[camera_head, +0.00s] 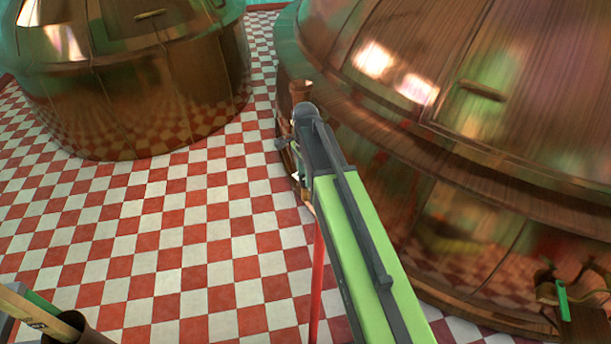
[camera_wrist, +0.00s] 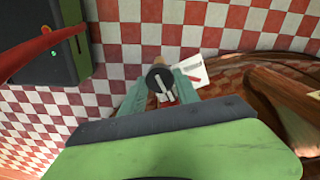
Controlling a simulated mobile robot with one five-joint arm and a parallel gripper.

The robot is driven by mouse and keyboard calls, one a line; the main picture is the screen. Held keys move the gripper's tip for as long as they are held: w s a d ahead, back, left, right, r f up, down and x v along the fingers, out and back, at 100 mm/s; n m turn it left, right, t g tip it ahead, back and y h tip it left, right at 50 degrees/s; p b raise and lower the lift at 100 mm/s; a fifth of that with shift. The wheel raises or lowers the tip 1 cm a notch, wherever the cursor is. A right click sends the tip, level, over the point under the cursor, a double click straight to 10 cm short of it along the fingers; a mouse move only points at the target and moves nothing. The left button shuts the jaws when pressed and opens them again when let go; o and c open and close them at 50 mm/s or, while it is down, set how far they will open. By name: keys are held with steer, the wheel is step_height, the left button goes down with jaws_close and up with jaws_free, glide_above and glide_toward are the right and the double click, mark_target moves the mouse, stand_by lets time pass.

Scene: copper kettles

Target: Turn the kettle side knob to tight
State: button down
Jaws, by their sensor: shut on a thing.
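The large copper kettle (camera_head: 400,210) fills the right of the head view. Its curved wall also shows at the right of the wrist view (camera_wrist: 235,75). The side knob (camera_wrist: 160,77) is dark and round, with a pale bar across its face. My gripper (camera_wrist: 160,90) has its teal fingers on either side of the knob and is shut on it. A white card (camera_wrist: 193,71) with red and dark marks sits just behind the knob. In the head view my arm covers most of the gripper and the knob cannot be made out.
A second copper kettle (camera_head: 150,85) stands at the upper left. A small valve with a green handle (camera_head: 562,300) is on the near kettle's lower right. A short copper stub (camera_head: 301,88) shows beyond my arm. The red and white checkered floor (camera_head: 150,240) is clear between the kettles.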

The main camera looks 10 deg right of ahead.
steer(key=c, duration=0.9)
jaws_free()
steer(key=shift+r, duration=0.1)
step_height(320, 180, up, 17)
steer(key=p, duration=1.7)
steer(key=shift+r, duration=0.15)
